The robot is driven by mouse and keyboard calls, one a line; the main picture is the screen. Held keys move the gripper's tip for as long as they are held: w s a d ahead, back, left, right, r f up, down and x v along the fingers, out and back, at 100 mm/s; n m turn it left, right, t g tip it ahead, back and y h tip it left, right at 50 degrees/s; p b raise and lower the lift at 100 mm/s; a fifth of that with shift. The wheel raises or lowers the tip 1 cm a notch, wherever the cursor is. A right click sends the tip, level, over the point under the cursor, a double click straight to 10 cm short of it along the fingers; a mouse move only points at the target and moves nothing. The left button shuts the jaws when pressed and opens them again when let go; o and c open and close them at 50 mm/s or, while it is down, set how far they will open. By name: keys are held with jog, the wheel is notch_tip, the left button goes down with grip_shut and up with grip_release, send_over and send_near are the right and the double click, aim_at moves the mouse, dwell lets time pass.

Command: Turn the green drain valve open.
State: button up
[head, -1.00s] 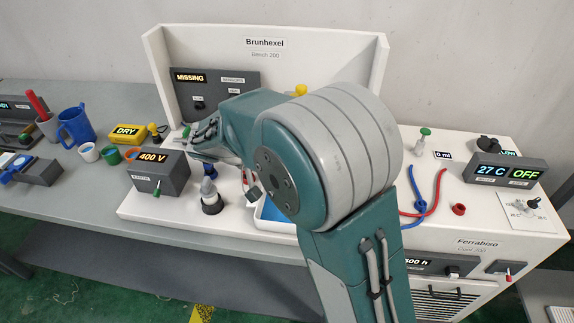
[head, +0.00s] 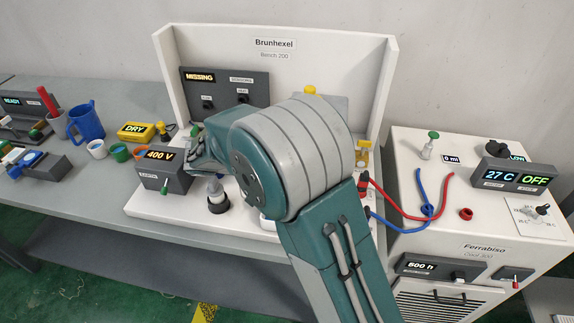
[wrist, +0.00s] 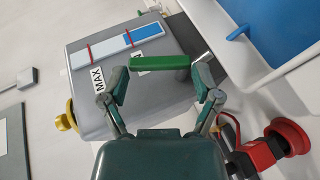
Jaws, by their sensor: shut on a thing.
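The green drain valve handle (wrist: 160,62) is a short bar in the wrist view, lying across the front of a grey tank. My gripper (wrist: 162,80) has one finger at each end of the bar and is shut on it. A small silver spout shows just right of the handle. The tank (wrist: 85,75) bears a blue and white level strip with red bands and a MAX label. In the head view my arm covers the handle and most of the tank; the tank's yellow cap (head: 310,90) shows above the arm.
A blue-bottomed tray (wrist: 265,45) is close to the spout. A red connector (wrist: 258,152) is near my gripper's right finger. The 400 V box (head: 165,170) stands on the bench left of my arm. Red and blue hoses (head: 425,195) lie on the cooler at right.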

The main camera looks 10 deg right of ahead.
jog(key=shift+f, duration=0.15)
jog(key=o, duration=0.9)
jog(key=shift+a, duration=0.1)
jog(key=shift+o, duration=0.2)
jog(key=shift+w, duration=0.1)
jog(key=shift+a, duration=0.15)
jog(key=v, duration=0.7)
jog(key=shift+a, duration=0.25)
jog(key=shift+c, duration=0.3)
